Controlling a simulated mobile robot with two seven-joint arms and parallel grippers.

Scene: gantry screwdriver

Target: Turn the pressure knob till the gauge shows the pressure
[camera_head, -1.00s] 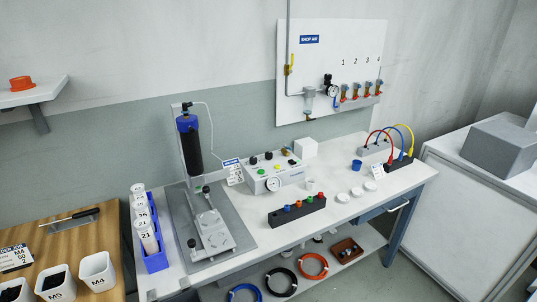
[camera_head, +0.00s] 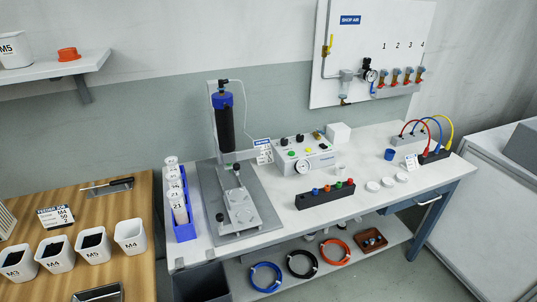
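A white control box (camera_head: 307,157) with a sloped panel stands on the white bench. Neither of my grippers shows in this view.
A press stand with a blue and black cylinder (camera_head: 224,120) stands left of the box. A black block with coloured plugs (camera_head: 324,195) lies in front of it. A blue rack of tubes (camera_head: 180,205) and a wooden table (camera_head: 110,220) are at the left.

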